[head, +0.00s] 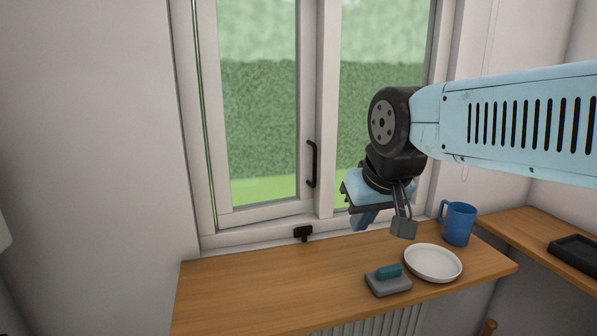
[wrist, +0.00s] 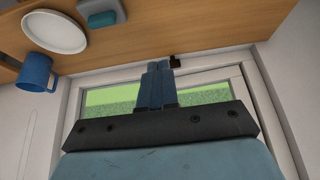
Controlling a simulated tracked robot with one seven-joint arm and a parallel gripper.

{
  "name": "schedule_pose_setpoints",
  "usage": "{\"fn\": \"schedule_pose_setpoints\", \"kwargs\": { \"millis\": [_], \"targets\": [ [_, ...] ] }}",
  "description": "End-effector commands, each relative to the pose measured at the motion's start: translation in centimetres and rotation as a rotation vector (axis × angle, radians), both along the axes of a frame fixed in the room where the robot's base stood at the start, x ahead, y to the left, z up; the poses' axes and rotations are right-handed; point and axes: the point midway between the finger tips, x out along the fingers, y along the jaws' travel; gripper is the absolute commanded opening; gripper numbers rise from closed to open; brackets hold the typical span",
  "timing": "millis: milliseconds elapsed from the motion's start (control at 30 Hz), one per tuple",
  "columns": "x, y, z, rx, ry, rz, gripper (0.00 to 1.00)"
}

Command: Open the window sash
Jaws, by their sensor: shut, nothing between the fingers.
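The window sash (head: 222,130) is the left pane in a pale frame, with a black upright handle (head: 312,164) on its right side. A narrow green strip shows between the sash's left edge and the frame; I cannot tell how far the sash stands open. A black catch (head: 303,232) sits at the bottom of the frame and also shows in the wrist view (wrist: 175,60). My gripper (head: 362,222) is right of the handle and lower, apart from it in the picture. Its blue fingers (wrist: 158,66) are shut and empty. The handle is not visible in the wrist view.
A wooden bench (head: 235,290) runs below the window. On it are a white plate (head: 433,263), a blue mug (head: 458,223) and a grey dish (head: 388,284) with a teal block (head: 389,271). A black tray (head: 578,252) lies at the right. The bench's left part is clear.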

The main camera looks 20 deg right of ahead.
Motion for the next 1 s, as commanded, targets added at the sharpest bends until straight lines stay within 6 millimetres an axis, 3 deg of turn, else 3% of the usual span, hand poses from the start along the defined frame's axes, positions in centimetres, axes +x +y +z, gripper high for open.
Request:
{"fn": "schedule_pose_setpoints", "kwargs": {
  "millis": [233,367,667,1000],
  "targets": [
    [0.2,0.1,0.2,-0.001,0.006,-0.022,0.0],
    [1.2,0.0,0.7,-0.001,0.029,-0.119,0.0],
    [5.7,1.5,2.7,0.0,0.059,-0.565,0.0],
    [11.8,4.0,4.4,0.038,-0.043,-1.076,0.0]
  ]
}}
